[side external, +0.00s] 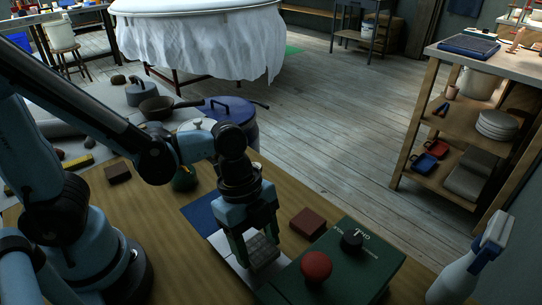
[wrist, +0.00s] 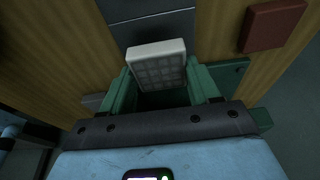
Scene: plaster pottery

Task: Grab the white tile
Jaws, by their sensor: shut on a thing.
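The white tile (wrist: 157,62) is a small pale square with a grid pattern. In the wrist view it sits between the green fingers of my gripper (wrist: 162,84), with its gridded face toward the camera. In the side view the tile (side external: 263,250) looks grey between the fingers of my gripper (side external: 256,238), which points down at the table. My gripper is shut on the tile. The fingers cover its side edges. I cannot tell whether its lower edge touches the surface beneath.
A reddish-brown block (side external: 307,222) is just behind. A white spray bottle (side external: 462,275) stands at the right. A blue pot (side external: 228,110) is farther back.

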